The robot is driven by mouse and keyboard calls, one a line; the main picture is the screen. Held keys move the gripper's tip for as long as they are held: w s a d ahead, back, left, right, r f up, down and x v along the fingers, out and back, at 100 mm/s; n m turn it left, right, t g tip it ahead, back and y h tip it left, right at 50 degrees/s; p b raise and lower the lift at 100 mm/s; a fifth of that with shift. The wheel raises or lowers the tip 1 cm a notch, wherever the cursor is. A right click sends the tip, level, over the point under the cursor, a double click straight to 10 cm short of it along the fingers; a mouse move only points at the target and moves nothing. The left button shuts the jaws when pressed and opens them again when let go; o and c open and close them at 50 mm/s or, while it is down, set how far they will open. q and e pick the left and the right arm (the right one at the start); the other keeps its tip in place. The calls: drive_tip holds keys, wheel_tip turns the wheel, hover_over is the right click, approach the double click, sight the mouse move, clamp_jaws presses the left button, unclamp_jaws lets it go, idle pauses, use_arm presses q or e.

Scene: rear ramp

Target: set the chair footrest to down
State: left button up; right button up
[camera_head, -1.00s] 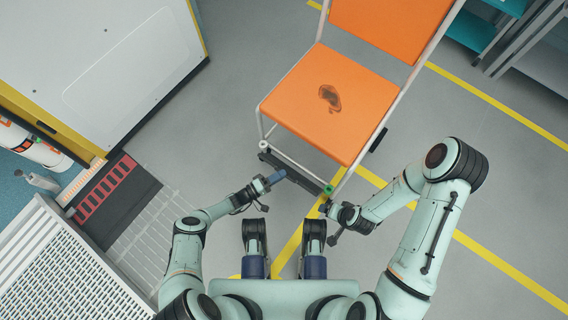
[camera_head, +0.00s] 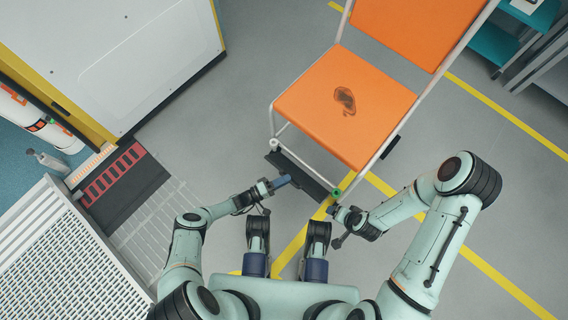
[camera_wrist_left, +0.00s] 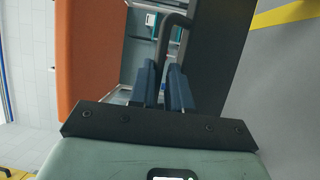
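The orange chair (camera_head: 346,102) stands ahead of me with its white tube frame. Its dark footrest (camera_head: 296,170) hangs at the front lower edge, with its broad face partly visible. In the left wrist view the footrest is a dark plate (camera_wrist_left: 219,50) with a curved dark handle (camera_wrist_left: 178,20). My left gripper (camera_head: 283,182) is at the footrest; in the wrist view its blue fingers (camera_wrist_left: 165,80) lie close on both sides of the handle. My right gripper (camera_head: 337,211) is beside the green part (camera_head: 337,192) at the chair's front leg; its fingers are too small to read.
A white and yellow machine (camera_head: 130,60) stands at the left, with a dark red-striped ramp (camera_head: 122,185) below it. A white perforated panel (camera_head: 65,260) is at the lower left. Teal and grey shelves (camera_head: 510,40) stand upper right. Grey floor right of the chair is clear.

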use_arm(q)
drive_tip(key=shift+d+f, duration=0.1)
drive_tip(key=shift+f, duration=0.1)
drive_tip(key=r+v, duration=0.1)
drive_tip(key=v, duration=1.2)
drive_tip(key=shift+a+f, duration=0.25)
drive_tip(key=shift+f, duration=0.1)
drive_tip(key=shift+s, duration=0.15)
